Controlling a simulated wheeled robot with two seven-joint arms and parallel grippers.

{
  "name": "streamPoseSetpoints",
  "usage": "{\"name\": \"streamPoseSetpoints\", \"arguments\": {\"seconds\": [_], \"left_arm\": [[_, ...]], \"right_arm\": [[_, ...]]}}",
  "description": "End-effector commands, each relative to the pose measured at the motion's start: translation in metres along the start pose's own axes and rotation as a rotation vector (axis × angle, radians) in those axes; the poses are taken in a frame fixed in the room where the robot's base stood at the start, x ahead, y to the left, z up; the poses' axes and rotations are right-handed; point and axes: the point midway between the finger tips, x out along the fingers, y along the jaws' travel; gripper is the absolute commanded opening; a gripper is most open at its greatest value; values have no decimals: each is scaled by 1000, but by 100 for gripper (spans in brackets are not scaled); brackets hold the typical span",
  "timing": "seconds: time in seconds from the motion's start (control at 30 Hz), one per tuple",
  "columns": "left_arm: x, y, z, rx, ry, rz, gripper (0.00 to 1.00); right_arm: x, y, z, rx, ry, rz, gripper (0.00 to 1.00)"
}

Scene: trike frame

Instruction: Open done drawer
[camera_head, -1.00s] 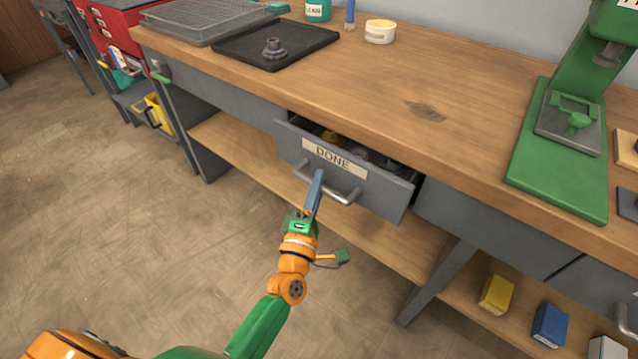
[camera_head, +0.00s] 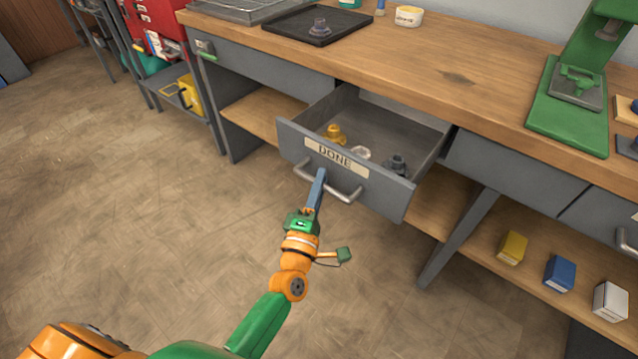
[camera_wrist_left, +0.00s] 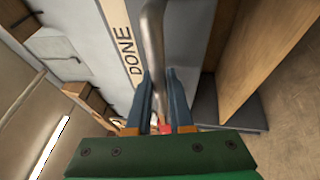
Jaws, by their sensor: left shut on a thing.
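The grey drawer labelled DONE (camera_head: 345,172) stands well out from the workbench in the head view. Inside it are a yellow part (camera_head: 335,134), a whitish part (camera_head: 360,153) and a dark grey part (camera_head: 396,165). My left gripper (camera_head: 319,178) is shut on the drawer's metal bar handle (camera_head: 340,192), left of the handle's middle. In the left wrist view the handle (camera_wrist_left: 153,45) runs between the two blue fingers, beside the DONE label (camera_wrist_left: 124,50). My right gripper is not in view.
The wooden bench top (camera_head: 450,75) holds a black tray (camera_head: 315,28) with a grey part and a green press (camera_head: 570,95). A lower shelf holds yellow, blue and white boxes (camera_head: 558,272). The floor (camera_head: 150,200) in front is clear.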

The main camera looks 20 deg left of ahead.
Motion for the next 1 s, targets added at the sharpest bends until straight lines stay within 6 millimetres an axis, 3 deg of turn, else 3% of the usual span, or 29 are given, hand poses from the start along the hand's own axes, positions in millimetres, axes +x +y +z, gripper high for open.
{"name": "streamPoseSetpoints", "arguments": {"seconds": [0.17, 0.2, 0.3, 0.63, 0.9, 1.0], "left_arm": [[0, 1, 0, 1, 1, 2, 0], [0, 1, 0, 1, 1, 2, 22], [0, 1, 0, 1, 1, 2, 49], [-4, 0, 0, 1, 0, 0, 50], [-59, -1, 0, 1, 1, -2, 50], [-69, 0, 0, 0, 1, 1, 50]], "right_arm": [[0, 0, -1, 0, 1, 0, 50], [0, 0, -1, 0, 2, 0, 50], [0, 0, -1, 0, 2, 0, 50], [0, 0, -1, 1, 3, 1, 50], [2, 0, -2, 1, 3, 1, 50], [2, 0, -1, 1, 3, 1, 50]]}}
